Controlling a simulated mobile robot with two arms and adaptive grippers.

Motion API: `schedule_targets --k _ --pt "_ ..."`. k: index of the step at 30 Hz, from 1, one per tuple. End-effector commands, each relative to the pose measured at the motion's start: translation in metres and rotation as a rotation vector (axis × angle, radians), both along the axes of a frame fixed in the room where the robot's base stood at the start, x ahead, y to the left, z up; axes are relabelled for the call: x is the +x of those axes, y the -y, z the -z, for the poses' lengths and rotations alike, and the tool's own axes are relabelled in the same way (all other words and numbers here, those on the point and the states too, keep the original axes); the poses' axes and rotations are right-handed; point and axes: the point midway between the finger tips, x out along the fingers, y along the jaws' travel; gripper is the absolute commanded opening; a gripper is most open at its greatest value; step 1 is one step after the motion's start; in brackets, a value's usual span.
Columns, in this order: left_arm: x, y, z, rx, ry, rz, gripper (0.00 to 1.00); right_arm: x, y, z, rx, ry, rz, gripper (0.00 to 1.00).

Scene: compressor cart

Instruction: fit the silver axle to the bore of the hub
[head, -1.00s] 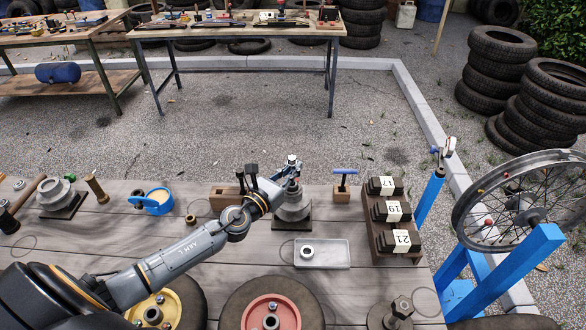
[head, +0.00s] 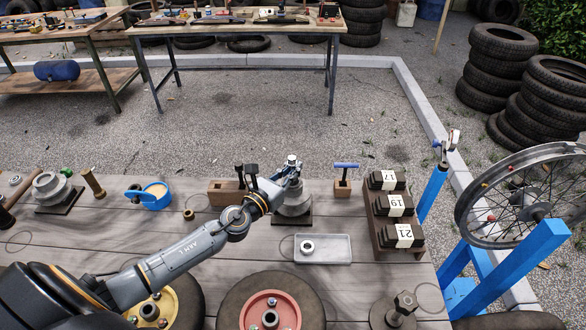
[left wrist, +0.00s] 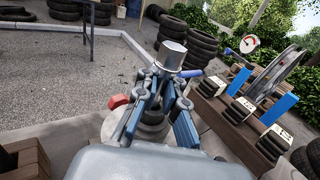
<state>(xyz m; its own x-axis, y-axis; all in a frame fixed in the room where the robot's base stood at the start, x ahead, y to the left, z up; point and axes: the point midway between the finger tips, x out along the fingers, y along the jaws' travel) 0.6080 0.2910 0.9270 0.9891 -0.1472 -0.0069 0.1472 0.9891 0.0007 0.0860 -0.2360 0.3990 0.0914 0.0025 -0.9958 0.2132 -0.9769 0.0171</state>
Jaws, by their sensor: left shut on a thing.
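The silver axle (head: 292,159) shows as a bright upright cylinder end above my left gripper (head: 290,170). In the left wrist view the axle (left wrist: 171,56) stands between the fingertips of my left gripper (left wrist: 166,74), which is shut on it. The grey hub (head: 294,205) stands on a dark square base directly below the gripper. In the left wrist view its pale flange (left wrist: 112,127) shows beneath the fingers, with a dark ring in the middle. The fingers hide the bore and the axle's lower end, so I cannot tell whether the axle is in it. My right gripper is not in view.
A grey tray (head: 341,249) with a ring lies in front of the hub. A rack of numbered blocks (head: 376,222) stands to the right, a blue-handled tool in a wooden block (head: 342,186) nearer. A wooden block (head: 222,193) is left. Wheels lie along the front.

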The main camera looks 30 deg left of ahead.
Motion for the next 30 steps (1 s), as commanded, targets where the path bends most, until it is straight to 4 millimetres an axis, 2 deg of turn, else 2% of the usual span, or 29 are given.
schedule_targets --k 21,22,25,30 --pt "0.000 0.000 0.019 0.000 0.000 0.000 0.00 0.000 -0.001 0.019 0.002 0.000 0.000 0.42" --pt "0.000 0.000 0.018 0.000 0.000 0.000 0.12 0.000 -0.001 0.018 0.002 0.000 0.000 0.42" --pt "0.000 0.000 0.018 0.000 -0.002 0.001 0.33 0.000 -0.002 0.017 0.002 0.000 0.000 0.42" --pt "0.000 0.000 0.019 0.000 -0.002 0.000 0.35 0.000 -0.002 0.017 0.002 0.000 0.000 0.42"
